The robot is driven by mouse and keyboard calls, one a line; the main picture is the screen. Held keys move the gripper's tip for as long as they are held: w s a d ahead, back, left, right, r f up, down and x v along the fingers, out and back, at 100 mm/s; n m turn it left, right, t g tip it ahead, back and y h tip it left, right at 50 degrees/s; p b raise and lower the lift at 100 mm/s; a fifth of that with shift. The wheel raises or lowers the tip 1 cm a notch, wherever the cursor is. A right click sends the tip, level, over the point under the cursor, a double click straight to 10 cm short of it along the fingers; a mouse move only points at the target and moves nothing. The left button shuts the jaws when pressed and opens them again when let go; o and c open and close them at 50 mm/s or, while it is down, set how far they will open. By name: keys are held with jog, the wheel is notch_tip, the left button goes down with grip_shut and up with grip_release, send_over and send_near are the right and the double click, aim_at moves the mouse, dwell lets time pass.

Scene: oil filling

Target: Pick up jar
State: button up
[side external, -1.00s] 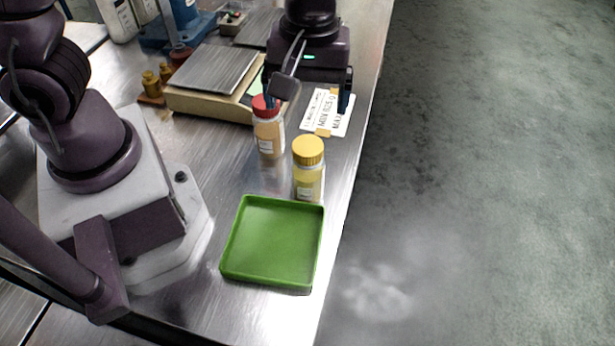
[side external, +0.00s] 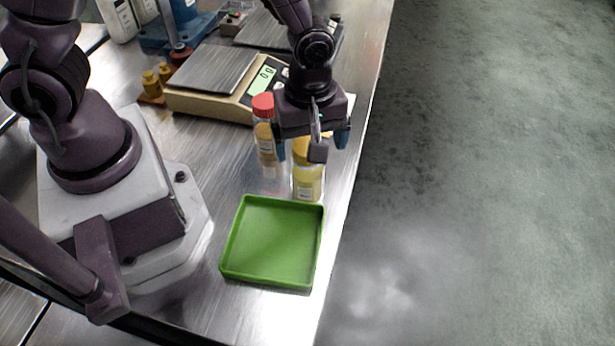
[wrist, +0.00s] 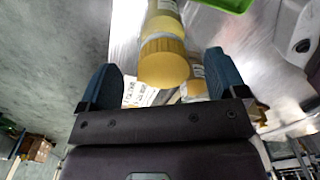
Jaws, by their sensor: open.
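A yellow-capped jar (side external: 307,184) with a pale label stands upright on the metal table; my gripper partly hides its cap in the side view. In the wrist view the same jar's yellow cap (wrist: 164,62) lies between my two fingers. A red-capped jar (side external: 264,108) with tan contents stands just left of it. My gripper (side external: 312,145) is open and empty, pointing down over the yellow-capped jar. In the wrist view my gripper (wrist: 165,78) has a finger on each side of the cap, with gaps showing.
A green tray (side external: 228,243) sits in front of the jars. A scale (side external: 205,105) with a lit display stands behind them, with small brass weights (side external: 151,82) to its left. The table's right edge is close to the yellow-capped jar. A printed card (wrist: 138,94) lies nearby.

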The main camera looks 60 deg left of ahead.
aim_at(308, 172)
jog(key=f, duration=0.3)
jog(key=shift+s+f, duration=0.2)
jog(key=shift+f, duration=0.1)
jog(key=c, duration=1.4)
jog(key=shift+o, duration=0.2)
jog(key=shift+r, duration=0.1)
